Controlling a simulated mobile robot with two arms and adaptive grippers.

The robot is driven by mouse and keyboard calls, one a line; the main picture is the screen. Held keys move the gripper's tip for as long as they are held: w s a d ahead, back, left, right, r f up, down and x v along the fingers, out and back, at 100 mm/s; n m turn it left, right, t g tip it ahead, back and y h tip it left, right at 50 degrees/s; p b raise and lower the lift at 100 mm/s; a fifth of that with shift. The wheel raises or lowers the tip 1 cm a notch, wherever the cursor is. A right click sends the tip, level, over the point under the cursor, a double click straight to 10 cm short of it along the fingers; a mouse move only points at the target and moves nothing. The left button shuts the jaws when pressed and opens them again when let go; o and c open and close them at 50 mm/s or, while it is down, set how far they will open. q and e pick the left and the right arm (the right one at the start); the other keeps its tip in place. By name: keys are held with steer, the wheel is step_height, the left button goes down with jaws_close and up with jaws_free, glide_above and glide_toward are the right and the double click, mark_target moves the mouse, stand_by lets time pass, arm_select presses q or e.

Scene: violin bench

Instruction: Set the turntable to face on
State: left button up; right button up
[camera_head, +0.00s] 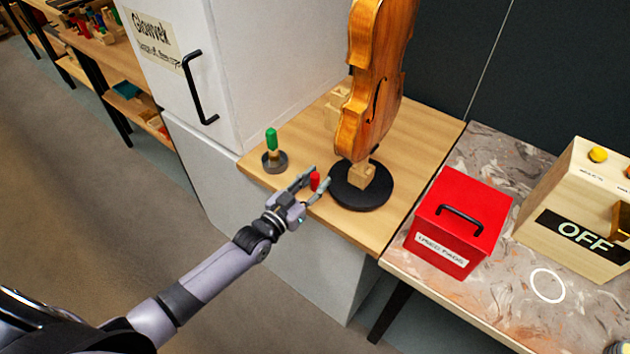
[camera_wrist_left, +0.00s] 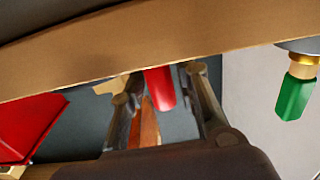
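The turntable (camera_head: 352,196) is a round black disc near the front edge of the wooden bench. A violin (camera_head: 375,85) stands upright on its wooden block (camera_head: 362,174), turned nearly edge-on to the head view. A red knob (camera_head: 315,181) shows at the turntable's left side. My left gripper (camera_head: 313,182) has its fingers on either side of this knob. In the left wrist view the red knob (camera_wrist_left: 160,88) sits between the spread fingers (camera_wrist_left: 163,100), with gaps visible beside it. The knob's lower part is hidden. My right gripper is in neither view.
A green-topped peg (camera_head: 271,140) on a round metal base stands left of my gripper. A white cabinet (camera_head: 225,60) rises behind it. A red box (camera_head: 460,220) and a box marked OFF (camera_head: 580,225) stand on the marbled table at right.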

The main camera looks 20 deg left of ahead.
arm_select(q)
jaws_close()
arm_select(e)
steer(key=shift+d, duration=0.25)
arm_select(q)
steer(key=shift+s, duration=0.1)
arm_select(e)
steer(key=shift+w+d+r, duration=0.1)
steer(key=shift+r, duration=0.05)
